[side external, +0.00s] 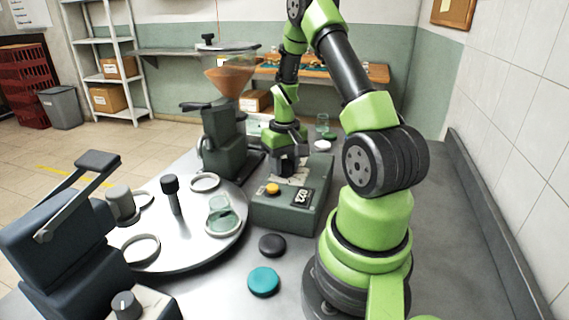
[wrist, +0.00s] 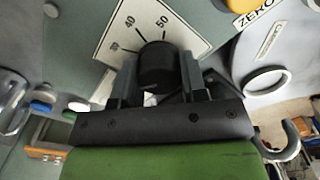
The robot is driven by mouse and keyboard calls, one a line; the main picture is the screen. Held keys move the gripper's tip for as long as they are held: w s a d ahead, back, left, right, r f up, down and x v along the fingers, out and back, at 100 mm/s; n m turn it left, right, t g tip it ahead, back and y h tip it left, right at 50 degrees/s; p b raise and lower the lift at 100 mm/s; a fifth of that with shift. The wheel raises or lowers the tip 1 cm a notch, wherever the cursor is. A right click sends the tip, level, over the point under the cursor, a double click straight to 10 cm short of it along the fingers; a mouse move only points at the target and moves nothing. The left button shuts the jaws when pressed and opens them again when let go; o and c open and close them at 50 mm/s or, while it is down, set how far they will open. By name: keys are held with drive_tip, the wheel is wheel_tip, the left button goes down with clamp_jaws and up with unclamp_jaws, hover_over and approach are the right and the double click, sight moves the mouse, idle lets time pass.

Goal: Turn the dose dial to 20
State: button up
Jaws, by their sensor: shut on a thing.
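The dose dial (wrist: 157,66) is a black round knob on a white scale plate (wrist: 182,24) in the wrist view. My gripper (wrist: 155,88) is shut on the dial, one finger on each side. In the side view my gripper (side external: 288,166) points down over the grey-green dosing box (side external: 262,212) and hides the dial. I cannot tell where the dial's pointer stands.
A hopper of orange powder (side external: 230,80) stands behind. A round turntable (side external: 190,245) with jars is left. Black (side external: 272,245) and teal (side external: 263,281) lids lie in front.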

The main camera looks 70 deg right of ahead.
sight(285, 162)
drive_tip(key=o, duration=0.9)
wheel_tip(285, 162, up, 10)
drive_tip(key=shift+f, duration=0.25)
drive_tip(key=shift+r, duration=0.25)
